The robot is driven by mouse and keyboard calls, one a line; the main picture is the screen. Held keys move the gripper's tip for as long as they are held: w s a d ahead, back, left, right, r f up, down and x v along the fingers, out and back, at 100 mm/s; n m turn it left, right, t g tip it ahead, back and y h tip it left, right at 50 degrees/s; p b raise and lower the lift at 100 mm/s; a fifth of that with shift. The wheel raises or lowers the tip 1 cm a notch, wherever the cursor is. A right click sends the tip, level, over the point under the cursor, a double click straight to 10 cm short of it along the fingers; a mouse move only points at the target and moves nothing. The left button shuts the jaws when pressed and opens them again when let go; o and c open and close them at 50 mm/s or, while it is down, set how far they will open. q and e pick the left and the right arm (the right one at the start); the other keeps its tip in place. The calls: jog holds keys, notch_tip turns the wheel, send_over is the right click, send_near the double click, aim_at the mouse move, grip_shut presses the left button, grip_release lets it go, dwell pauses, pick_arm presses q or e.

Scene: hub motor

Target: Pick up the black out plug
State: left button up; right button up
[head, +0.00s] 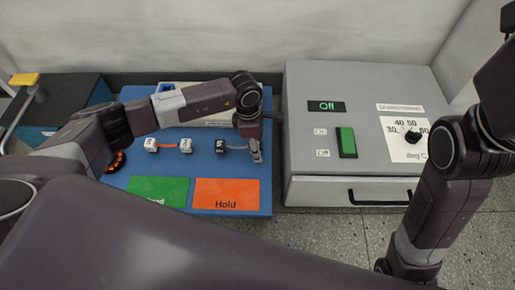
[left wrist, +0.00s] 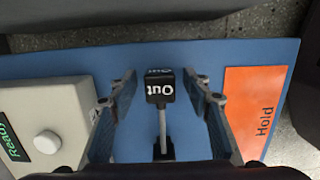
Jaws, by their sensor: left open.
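The black out plug (left wrist: 160,92) shows in the left wrist view as a black cube with white "Out" lettering and a grey lead. My left gripper (left wrist: 160,84) is open, with one finger on each side of the plug and a visible gap on both sides. My right gripper is out of view; only my right arm shows at the right.
Two white plugs (head: 186,146) with an orange lead lie farther left on the blue board (head: 132,178). Green and orange "Hold" (head: 226,194) pads lie in front. A grey box (head: 300,150) reading "Off" stands to the right. A pale "Ready" unit (left wrist: 45,125) sits beside the gripper.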

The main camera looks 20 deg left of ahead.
pick_arm(q)
grip_shut()
jog(key=shift+r, duration=0.1)
